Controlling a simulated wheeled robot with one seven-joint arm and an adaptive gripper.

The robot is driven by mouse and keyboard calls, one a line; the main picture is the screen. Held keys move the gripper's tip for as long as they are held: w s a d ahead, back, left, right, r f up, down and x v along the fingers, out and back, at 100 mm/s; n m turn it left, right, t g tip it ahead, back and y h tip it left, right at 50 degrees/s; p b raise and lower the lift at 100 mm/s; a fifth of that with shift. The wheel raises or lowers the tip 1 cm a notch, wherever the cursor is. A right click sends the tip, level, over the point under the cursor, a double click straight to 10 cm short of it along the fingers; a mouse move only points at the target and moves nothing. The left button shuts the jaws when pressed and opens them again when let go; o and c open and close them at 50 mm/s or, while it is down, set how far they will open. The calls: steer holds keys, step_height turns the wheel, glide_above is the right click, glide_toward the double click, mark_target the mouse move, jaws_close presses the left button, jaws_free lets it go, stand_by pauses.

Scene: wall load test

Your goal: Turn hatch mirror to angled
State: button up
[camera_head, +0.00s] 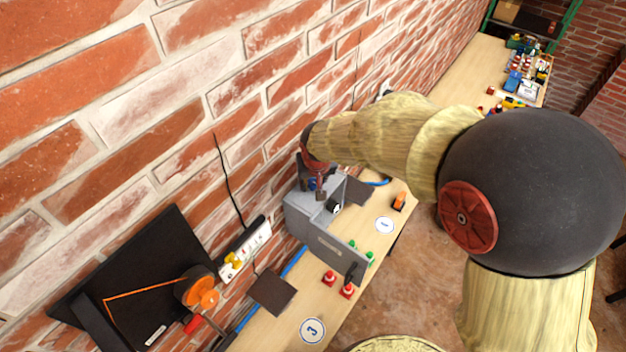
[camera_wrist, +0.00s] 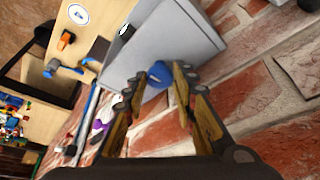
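A grey box (camera_head: 300,217) stands on the bench against the brick wall, with a grey door panel (camera_head: 341,255) swung out at its front. My gripper (camera_head: 319,190) is over the top of this box in the head view. In the wrist view, my gripper (camera_wrist: 156,84) has its two fingers apart, pointing at the box's grey face (camera_wrist: 185,45). A round blue knob (camera_wrist: 157,73) shows between the fingertips; I cannot tell whether either finger touches it. I cannot clearly make out the hatch mirror or its angle.
Small red-and-white cones (camera_head: 347,290) and green pieces stand near the open panel. A white power strip (camera_head: 246,249) and a black screen (camera_head: 140,275) are at the lower left. An orange object (camera_head: 399,200) lies right of the box. The brick wall is close behind.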

steer(key=c, duration=0.6)
steer(key=shift+b, duration=0.4)
steer(key=shift+a+f+m+b, duration=0.1)
steer(key=shift+f+m+b, duration=0.1)
steer(key=shift+m+b, duration=0.55)
steer(key=m+h+b, duration=0.1)
steer(key=m+b, duration=0.1)
steer(key=b, duration=0.3)
steer(key=shift+a, duration=0.15)
steer(key=m+h+b, duration=0.1)
steer(key=m+b, duration=0.1)
steer(key=b, duration=0.1)
steer(key=shift+r+m+h+b, duration=0.15)
steer(key=shift+m+h+b, duration=0.35)
steer(key=shift+m+b, duration=0.5)
steer(key=shift+m+g, duration=0.25)
steer(key=shift+g, duration=0.15)
steer(key=o, duration=1.1)
